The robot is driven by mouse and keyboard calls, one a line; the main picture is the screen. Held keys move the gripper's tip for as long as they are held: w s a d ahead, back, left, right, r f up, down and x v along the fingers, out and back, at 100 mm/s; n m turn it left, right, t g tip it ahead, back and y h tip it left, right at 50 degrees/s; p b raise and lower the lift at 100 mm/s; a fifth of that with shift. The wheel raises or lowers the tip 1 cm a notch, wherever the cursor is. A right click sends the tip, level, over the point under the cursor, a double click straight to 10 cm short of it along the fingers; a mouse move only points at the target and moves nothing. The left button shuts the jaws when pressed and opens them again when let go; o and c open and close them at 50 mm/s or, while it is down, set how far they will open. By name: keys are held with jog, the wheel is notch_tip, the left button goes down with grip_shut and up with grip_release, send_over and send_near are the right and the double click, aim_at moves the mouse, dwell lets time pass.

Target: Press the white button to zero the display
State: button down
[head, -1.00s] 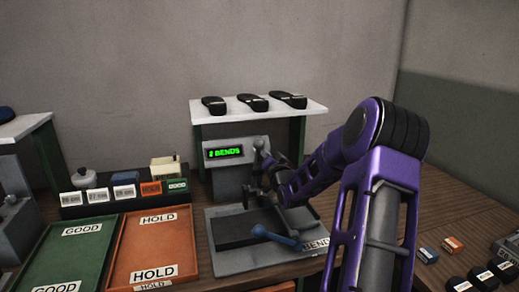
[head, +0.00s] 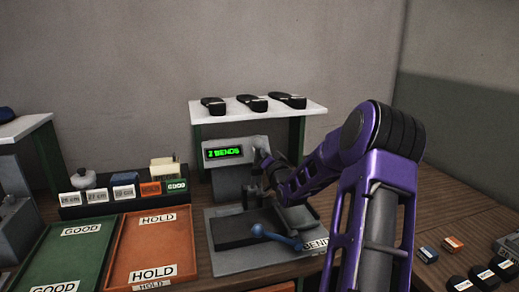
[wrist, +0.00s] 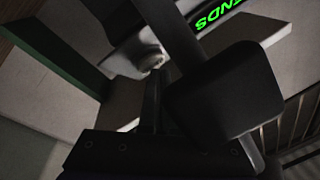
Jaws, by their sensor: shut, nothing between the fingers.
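The grey press (head: 235,180) stands on the bench with a green lit display (head: 223,153) that reads "2 BENDS". Part of that display (wrist: 218,12) shows upside down at the top of the wrist view. A small round whitish button (wrist: 151,62) sits on the pale housing in the wrist view. I cannot make out the button in the head view. My gripper (head: 268,168) is shut and empty, at the right side of the press head, partly hidden by my purple arm. Its dark parts fill the middle of the wrist view close to the button; I cannot tell whether they touch it.
A blue-handled lever (head: 275,236) lies over the press base plate (head: 225,262). A white shelf (head: 215,115) with several black soles stands behind. A green tray (head: 75,255) and an orange tray (head: 155,245) lie to the left. Small boxes and black pieces lie at the right.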

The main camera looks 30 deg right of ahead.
jog(key=shift+w+a+f, duration=0.15)
jog(key=shift+a+f, duration=0.15)
jog(key=shift+f, duration=0.3)
jog(key=shift+a, duration=0.1)
jog(key=shift+s+a+r, duration=0.2)
jog(key=shift+s, duration=0.15)
jog(key=shift+r, duration=0.1)
jog(key=s+r, duration=0.1)
jog(key=s+r+p, duration=0.1)
jog(key=s+r, duration=0.1)
jog(key=s, duration=0.1)
jog(key=shift+a+r, duration=0.15)
jog(key=shift+a, duration=0.15)
dwell(0.3)
dwell(0.5)
